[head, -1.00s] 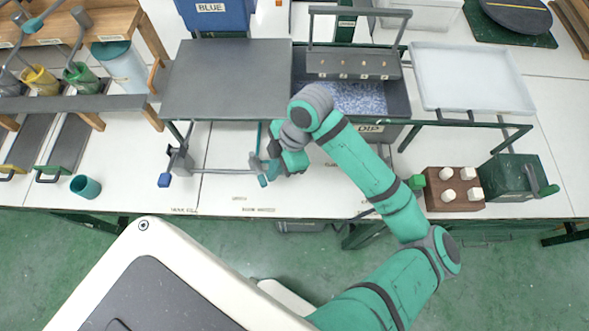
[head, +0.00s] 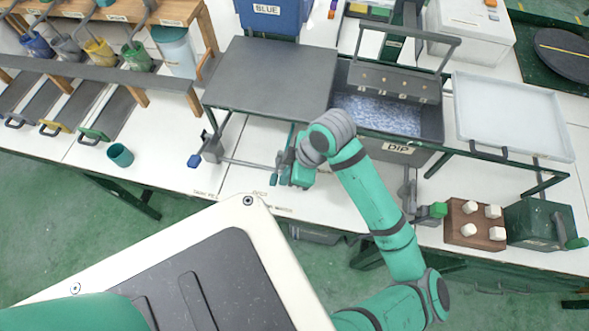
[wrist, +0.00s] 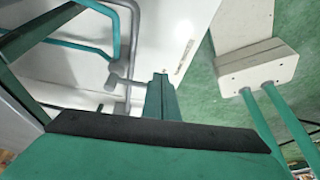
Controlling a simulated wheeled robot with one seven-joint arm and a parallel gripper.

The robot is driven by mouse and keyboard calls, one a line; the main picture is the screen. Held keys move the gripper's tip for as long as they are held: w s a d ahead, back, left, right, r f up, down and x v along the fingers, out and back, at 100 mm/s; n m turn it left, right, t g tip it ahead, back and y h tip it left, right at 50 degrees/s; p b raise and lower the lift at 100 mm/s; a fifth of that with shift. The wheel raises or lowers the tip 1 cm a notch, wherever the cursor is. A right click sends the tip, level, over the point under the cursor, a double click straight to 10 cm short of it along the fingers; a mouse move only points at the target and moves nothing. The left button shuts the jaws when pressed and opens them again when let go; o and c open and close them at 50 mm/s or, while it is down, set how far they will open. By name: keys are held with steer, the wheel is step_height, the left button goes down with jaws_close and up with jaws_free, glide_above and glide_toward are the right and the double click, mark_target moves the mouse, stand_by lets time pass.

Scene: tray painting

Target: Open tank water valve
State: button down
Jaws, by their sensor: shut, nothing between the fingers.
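A blue-ended lever (head: 194,160) stands at the left end of a thin grey rod below the grey plate. A lever with a green knob (head: 438,209) stands at the right, below the dip tank (head: 390,148). I cannot tell which of these, if either, is the tank water valve. My gripper (head: 290,180) is low over the white tabletop, near the right end of the rod, partly hidden by my wrist. In the wrist view my gripper (wrist: 160,90) has its green fingers together and empty. A teal bent tube (wrist: 115,38) and a grey pipe (wrist: 133,60) lie beyond them.
The grey plate (head: 270,80) lies left of the tank, and a white tray (head: 515,115) lies to its right. A brown block with white knobs (head: 462,236) and a green box (head: 540,225) stand at the front right. A teal cup (head: 120,155) stands at the left.

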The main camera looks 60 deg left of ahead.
steer(key=shift+s, duration=0.2)
stand_by(0.5)
steer(key=v, duration=1)
